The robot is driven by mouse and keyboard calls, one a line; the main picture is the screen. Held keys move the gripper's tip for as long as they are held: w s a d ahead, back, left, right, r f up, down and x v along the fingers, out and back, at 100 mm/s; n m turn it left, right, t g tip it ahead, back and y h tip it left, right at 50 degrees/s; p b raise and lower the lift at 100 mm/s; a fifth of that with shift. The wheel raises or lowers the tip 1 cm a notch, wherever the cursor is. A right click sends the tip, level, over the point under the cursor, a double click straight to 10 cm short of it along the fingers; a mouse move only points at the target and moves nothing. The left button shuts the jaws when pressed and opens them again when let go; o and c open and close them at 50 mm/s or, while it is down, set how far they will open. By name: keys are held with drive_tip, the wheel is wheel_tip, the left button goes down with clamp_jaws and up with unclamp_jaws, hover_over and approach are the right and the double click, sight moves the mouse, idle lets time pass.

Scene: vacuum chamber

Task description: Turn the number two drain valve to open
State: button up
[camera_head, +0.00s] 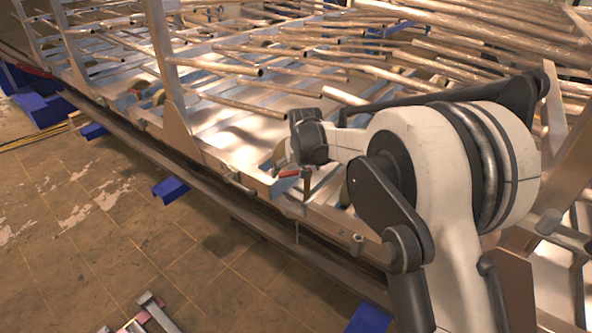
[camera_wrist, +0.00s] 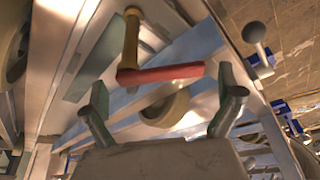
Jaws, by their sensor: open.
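A valve with a red lever handle (camera_wrist: 162,73) and a brass-coloured stem (camera_wrist: 131,42) shows in the wrist view. In the head view the red handle (camera_head: 288,173) is small, at the frame's near edge just below my wrist. No number on the valve can be read. My gripper (camera_wrist: 163,88) is open and empty in the wrist view. Its two fingers stand apart, one towards each end of the red handle, with the handle across the gap near the fingertips. I cannot tell whether they touch. In the head view my wrist hides most of the gripper.
A grey ball-ended part (camera_wrist: 255,33) projects from the beam right of the handle. A pale round part (camera_wrist: 165,108) lies behind the gap. Many metal pipes (camera_head: 235,103) fill the frame behind my arm. The tiled floor (camera_head: 110,215) at left is mostly clear, with blue blocks (camera_head: 170,189) along the edge.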

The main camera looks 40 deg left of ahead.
sight(295, 172)
drive_tip(key=shift+r, duration=0.15)
drive_tip(key=shift+s+d+r, duration=0.1)
drive_tip(key=shift+d+r, duration=0.05)
drive_tip(key=shift+r, duration=0.1)
drive_tip(key=v, duration=0.2)
drive_tip(key=shift+s+d+r, duration=0.1)
drive_tip(key=shift+d+r, duration=0.05)
drive_tip(key=shift+r, duration=0.1)
drive_tip(key=s+d, duration=0.7)
drive_tip(key=d, duration=0.2)
drive_tip(key=shift+d+f, duration=0.15)
drive_tip(key=shift+d, duration=0.1)
